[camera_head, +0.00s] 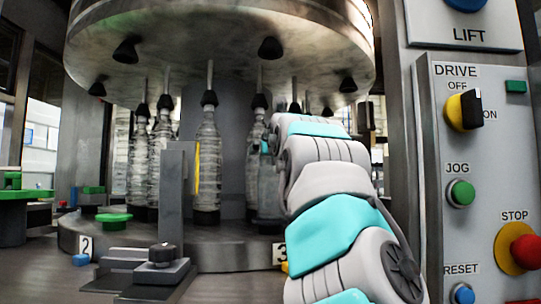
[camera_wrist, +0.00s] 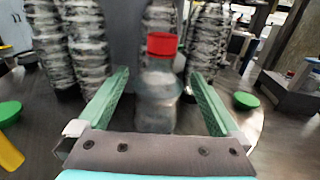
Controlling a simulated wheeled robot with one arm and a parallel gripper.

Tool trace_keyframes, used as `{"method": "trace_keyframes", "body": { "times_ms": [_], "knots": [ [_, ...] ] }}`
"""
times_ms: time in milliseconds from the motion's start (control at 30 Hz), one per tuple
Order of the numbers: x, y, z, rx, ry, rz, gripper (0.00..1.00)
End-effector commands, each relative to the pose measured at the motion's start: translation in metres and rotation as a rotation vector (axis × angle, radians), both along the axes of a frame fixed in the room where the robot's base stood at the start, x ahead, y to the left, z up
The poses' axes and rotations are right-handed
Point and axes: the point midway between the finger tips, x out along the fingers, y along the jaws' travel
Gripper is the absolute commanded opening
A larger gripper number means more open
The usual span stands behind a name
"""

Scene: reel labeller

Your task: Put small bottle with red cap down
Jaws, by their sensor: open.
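The small bottle with a red cap (camera_wrist: 158,88) stands upright in the middle of the wrist view, on a dark metal surface. It is clear, with a bright red cap. My gripper (camera_wrist: 160,88) is open, with one green finger on each side of the bottle and a visible gap on both sides. In the head view my white and turquoise arm reaches in among the machine's bottles. There the arm hides the small bottle and most of the gripper.
Several tall clear bottles (camera_head: 208,165) stand under the round metal head (camera_head: 220,45) of the machine. A metal post (camera_head: 175,195) stands in front. Green discs (camera_head: 113,221) lie at the left. The control panel (camera_head: 480,180) is close on the right.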

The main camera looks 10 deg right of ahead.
Motion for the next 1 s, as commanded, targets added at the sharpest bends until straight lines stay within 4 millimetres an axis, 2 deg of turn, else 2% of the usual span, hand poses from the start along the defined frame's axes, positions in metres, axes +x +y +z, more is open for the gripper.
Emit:
{"method": "trace_keyframes", "body": {
  "times_ms": [67,400,600,800,1000],
  "knots": [
    [-0.012,0.001,-0.004,0.001,-0.002,-0.001,1.0],
    [-0.07,0.004,-0.002,-0.001,-0.001,0.001,1.0],
    [-0.096,0.005,-0.001,-0.003,-0.003,0.001,1.0],
    [-0.108,0.004,-0.001,0.0,-0.001,0.002,1.0],
    [-0.109,0.004,-0.001,0.0,-0.001,0.002,1.0]
  ]
}}
